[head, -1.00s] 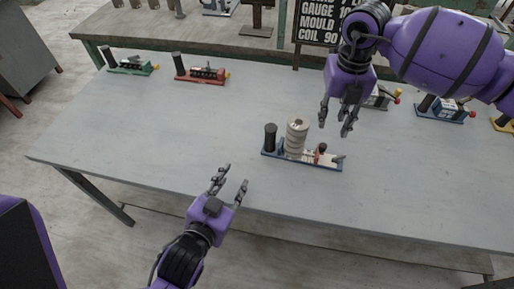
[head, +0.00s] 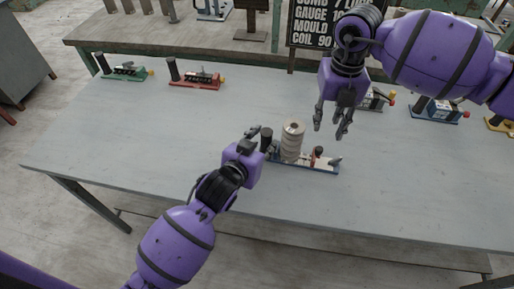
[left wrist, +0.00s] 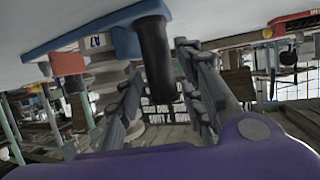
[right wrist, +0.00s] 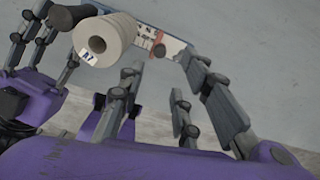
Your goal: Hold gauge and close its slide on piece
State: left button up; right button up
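The gauge has a blue base (head: 308,165) and a dark upright handle (head: 267,139) at its left end. A ribbed pale cylindrical piece (head: 291,142) stands beside the handle, and a red slide (head: 318,154) is to the right of the piece. My left gripper (head: 259,139) is at the handle; in the left wrist view the black handle (left wrist: 156,58) is between its spread fingers, contact unclear. My right gripper (head: 329,130) is open and empty, above and right of the piece. The right wrist view shows the piece's end (right wrist: 97,44) with a small label.
Several similar gauges stand along the table's far side, including a green one (head: 124,73) and a red one (head: 194,81). A black sign (head: 312,25) stands behind. The table's front and left (head: 130,140) are clear.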

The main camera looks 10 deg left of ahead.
pick_arm(q)
jog(key=shift+w+d+f, duration=0.15)
jog(key=shift+w+f, duration=0.05)
jog(key=shift+w, duration=0.3)
